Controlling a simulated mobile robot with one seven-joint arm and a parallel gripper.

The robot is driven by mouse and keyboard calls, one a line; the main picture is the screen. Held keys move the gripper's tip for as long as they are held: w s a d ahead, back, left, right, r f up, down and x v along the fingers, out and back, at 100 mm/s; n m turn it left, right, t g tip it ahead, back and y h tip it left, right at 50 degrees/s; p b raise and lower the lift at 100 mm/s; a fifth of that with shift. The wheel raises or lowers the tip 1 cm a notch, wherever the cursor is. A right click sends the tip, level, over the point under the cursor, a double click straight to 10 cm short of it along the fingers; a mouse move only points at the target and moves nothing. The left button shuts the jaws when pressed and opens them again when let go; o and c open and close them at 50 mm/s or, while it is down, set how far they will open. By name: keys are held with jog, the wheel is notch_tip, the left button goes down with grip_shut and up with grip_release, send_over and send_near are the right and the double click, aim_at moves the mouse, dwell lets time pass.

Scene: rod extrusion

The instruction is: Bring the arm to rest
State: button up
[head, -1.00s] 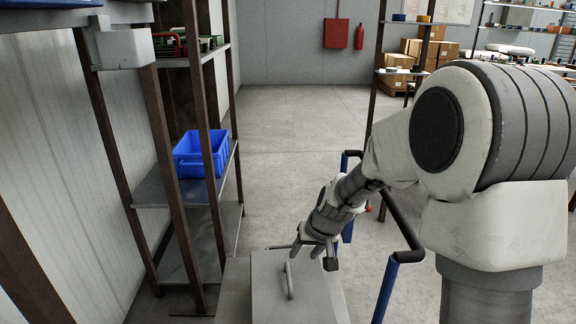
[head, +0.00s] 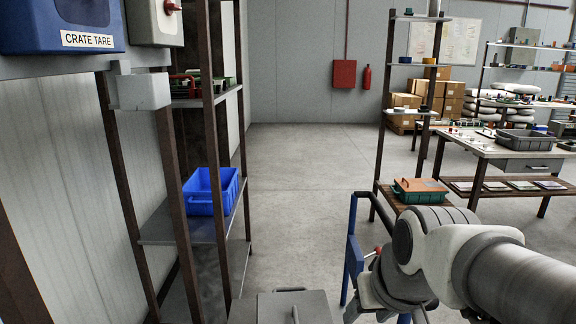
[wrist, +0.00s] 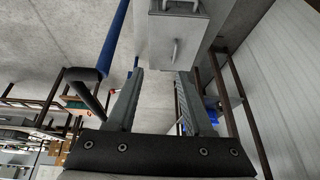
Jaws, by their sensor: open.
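My gripper (wrist: 157,100) shows in the wrist view with its two grey fingers spread wide apart and nothing between them. Beyond the fingertips, a grey box (wrist: 190,35) with a handle is at the top of that view, apart from the fingers. In the head view my arm reaches in from the lower right, bent low. The gripper itself is not clearly visible there. The grey box's top and handle show at the bottom of the head view (head: 270,308).
A shelf rack (head: 172,222) with a blue crate (head: 205,203) stands at left. A blue post with a dark rail (head: 352,255) is close beside my arm. A green crate with an orange lid (head: 420,190) sits farther back. The middle floor (head: 310,170) is clear.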

jog(key=s+d+r, duration=0.2)
jog(key=s, duration=0.5)
notch_tip(320, 180, up, 21)
jog(key=p, duration=2.1)
jog(key=shift+f+m+h+p, duration=0.2)
jog(key=shift+m+h+p, duration=0.1)
jog(key=shift+p, duration=0.05)
